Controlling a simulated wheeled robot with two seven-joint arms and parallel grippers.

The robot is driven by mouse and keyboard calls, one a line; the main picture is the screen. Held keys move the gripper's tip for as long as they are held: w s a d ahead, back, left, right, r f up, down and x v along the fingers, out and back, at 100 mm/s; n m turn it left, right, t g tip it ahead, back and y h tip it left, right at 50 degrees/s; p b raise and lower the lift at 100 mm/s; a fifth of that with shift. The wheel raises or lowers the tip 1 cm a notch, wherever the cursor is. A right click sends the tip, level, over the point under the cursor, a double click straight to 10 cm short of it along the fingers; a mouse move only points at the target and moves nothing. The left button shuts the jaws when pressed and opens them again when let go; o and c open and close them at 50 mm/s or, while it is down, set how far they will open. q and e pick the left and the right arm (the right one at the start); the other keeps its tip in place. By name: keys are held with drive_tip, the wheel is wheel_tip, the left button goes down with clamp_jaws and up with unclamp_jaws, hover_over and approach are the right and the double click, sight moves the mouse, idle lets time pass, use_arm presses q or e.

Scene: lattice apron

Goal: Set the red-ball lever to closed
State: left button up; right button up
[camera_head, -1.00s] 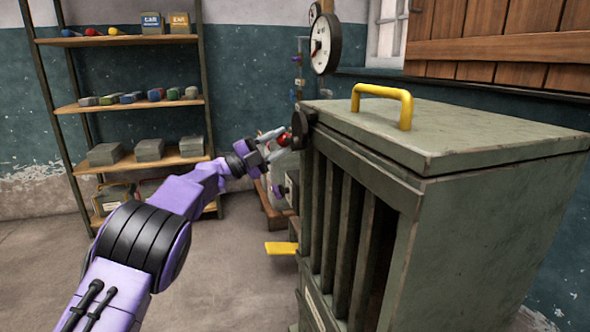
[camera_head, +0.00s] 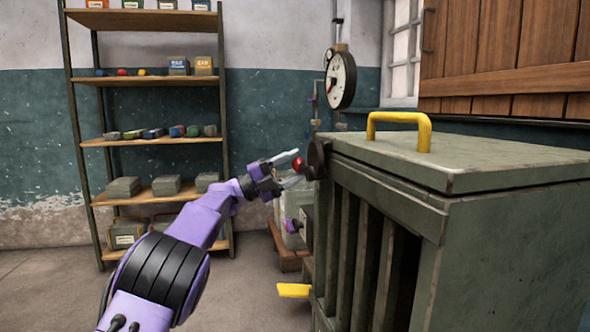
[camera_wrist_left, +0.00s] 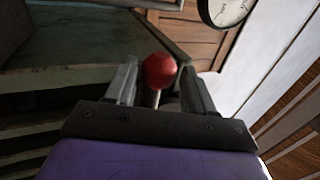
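In the left wrist view, the red ball (camera_wrist_left: 159,71) sits between the two open fingers of the left gripper (camera_wrist_left: 158,84), with a small gap on each side. A short pale rod (camera_wrist_left: 156,98) shows below the ball. Lever markings are not visible. My right gripper is not in view.
A yellow handle (camera_head: 400,118) stands on the cabinet top, and a yellow tab (camera_head: 293,290) sticks out low at its left. A round gauge (camera_head: 341,80) hangs behind. A shelf rack (camera_head: 150,140) with boxes stands at the back left. Floor between is clear.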

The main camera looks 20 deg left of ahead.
use_arm(q)
drive_tip(key=v, duration=1)
drive_tip(key=shift+s+a+f+b, duration=0.1)
drive_tip(key=shift+a+b, duration=0.15)
drive_tip(key=shift+b, duration=0.05)
